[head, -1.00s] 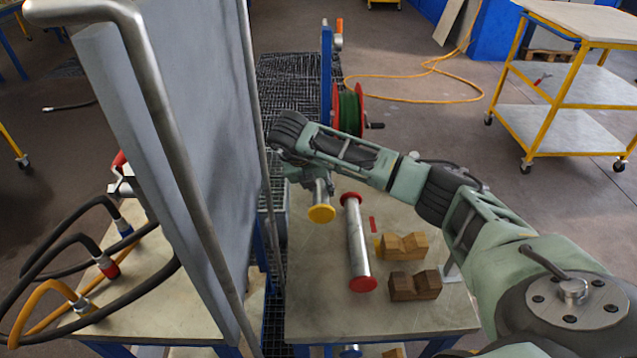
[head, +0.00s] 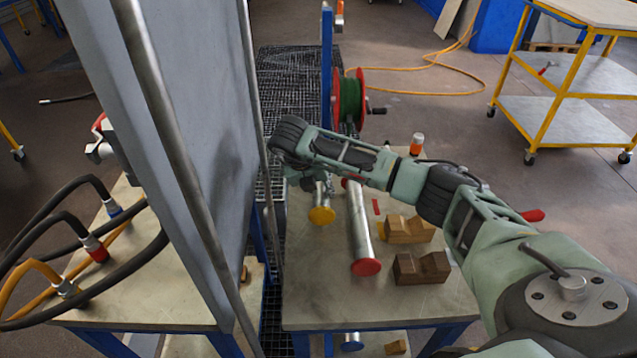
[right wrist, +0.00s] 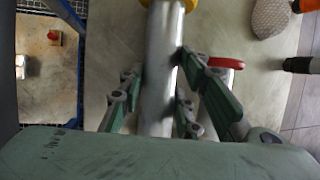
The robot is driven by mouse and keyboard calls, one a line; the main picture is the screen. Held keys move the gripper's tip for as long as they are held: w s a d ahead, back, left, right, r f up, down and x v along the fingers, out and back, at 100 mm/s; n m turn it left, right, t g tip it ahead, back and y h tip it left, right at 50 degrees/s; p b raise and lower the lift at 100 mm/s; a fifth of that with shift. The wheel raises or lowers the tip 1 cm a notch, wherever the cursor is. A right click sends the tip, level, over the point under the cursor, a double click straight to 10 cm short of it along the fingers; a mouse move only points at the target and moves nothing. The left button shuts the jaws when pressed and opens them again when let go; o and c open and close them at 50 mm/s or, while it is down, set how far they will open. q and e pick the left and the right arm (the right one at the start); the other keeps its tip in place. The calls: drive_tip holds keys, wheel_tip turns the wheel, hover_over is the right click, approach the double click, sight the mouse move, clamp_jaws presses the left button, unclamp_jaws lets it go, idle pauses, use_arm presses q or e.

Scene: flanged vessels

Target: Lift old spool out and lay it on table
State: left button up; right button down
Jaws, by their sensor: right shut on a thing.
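A grey metal spool with a yellow end flange (head: 321,215) is in my right gripper (head: 309,183), over the left part of the table (head: 310,300). In the right wrist view the fingers (right wrist: 157,95) stand on either side of its pipe (right wrist: 158,60), with the yellow flange at the top edge. Its far end is hidden by my gripper. I cannot tell whether it touches the table. A second spool with red flanges (head: 362,225) lies on the table to its right; its red flange (right wrist: 224,63) shows beside my fingers. My left gripper is out of view.
Two notched wooden blocks (head: 421,268) (head: 408,229) sit right of the red-flanged spool. A tall grey panel (head: 170,130) with a metal rail stands close on the left. A green hose reel (head: 348,104) is behind. The table's front is bare.

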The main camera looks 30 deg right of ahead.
sight(319, 184)
drive_tip(key=shift+f+b, duration=0.3)
idle(0.6)
drive_tip(key=c, duration=1.2)
unclamp_jaws()
drive_tip(key=shift+s+f, duration=0.1)
drive_tip(key=shift+f, duration=0.05)
wheel_tip(319, 184, up, 10)
drive_tip(key=shift+r, duration=0.15)
